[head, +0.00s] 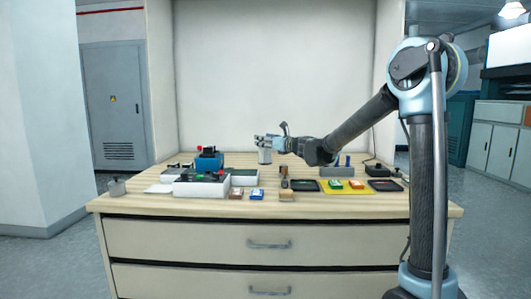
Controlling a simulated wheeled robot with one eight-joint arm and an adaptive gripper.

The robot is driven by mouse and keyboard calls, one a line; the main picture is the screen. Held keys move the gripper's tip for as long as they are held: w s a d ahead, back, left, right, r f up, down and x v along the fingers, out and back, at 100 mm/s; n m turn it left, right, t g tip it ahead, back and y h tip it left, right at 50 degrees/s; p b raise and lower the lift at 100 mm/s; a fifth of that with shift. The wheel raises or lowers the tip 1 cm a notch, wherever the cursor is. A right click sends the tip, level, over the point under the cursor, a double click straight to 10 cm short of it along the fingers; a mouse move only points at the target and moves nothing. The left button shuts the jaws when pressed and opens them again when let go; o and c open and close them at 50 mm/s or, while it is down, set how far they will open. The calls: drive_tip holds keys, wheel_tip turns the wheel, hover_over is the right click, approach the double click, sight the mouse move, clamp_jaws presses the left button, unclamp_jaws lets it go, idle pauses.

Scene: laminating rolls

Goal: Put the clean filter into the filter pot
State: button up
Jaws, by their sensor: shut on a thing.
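My gripper (265,140) is at the back middle of the table, with my arm reaching in from the right. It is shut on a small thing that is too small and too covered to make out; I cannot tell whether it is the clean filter. A pale grey upright cylinder (265,157) shows directly under the gripper, low at the table's back. It may be the filter pot, but I cannot tell. I cannot tell whether the gripper or the held thing touches it. No other filter can be told apart at this size.
The wooden table (225,208) is crowded. A blue machine (208,161) and a white box (200,187) stand left. A yellow mat (347,187) with small packs and dark trays lies right. A metal pot-like thing (117,187) stands at the left edge. A wall closes the back.

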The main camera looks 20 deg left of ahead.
drive_tip(key=shift+r, duration=2.25)
drive_tip(key=shift+d, duration=0.15)
